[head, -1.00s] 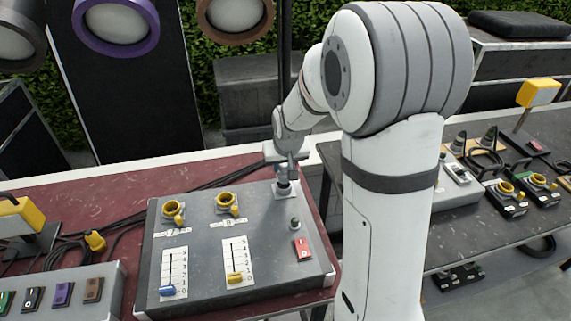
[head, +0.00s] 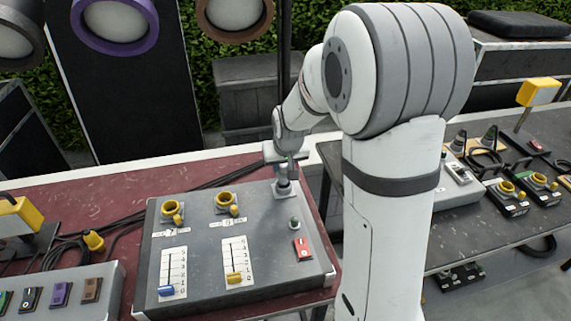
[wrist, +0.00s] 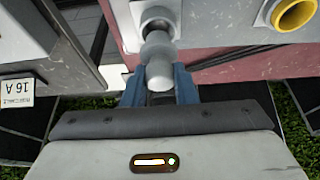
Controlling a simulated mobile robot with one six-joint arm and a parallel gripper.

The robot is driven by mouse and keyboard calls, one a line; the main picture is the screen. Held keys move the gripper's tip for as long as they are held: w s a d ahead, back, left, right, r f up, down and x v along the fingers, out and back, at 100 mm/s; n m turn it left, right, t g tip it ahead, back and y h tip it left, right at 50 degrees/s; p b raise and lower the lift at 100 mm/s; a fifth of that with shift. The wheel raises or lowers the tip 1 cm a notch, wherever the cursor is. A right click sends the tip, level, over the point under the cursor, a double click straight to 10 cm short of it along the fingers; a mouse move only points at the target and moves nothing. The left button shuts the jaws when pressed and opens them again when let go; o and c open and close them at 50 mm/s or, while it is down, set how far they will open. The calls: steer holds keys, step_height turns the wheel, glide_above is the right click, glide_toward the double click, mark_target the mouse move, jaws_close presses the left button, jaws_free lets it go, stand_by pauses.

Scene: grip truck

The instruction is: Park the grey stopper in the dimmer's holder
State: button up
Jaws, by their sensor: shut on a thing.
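The dimmer (head: 205,265) is a grey box on the red table. Its holder (head: 284,194) is a light square plate at the back right corner, also in the wrist view (wrist: 136,10). My gripper (head: 284,172) is above that corner, its blue fingers in the wrist view (wrist: 158,84) shut on the grey stopper (wrist: 158,68). The stopper is small and pale grey, lined up with the dark round part of the holder. I cannot tell how deep it sits there.
A box with coloured switches (head: 62,296) stands at left. A dark table (head: 480,235) with more gear is at right, across a gap.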

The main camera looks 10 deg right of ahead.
mark_target(284, 171)
steer(key=shift+f+b, duration=1.4)
steer(key=shift+f, duration=0.2)
steer(key=o, duration=1.4)
steer(key=shift+r, duration=0.15)
steer(key=shift+r+p, duration=1.6)
steer(key=shift+r, duration=0.85)
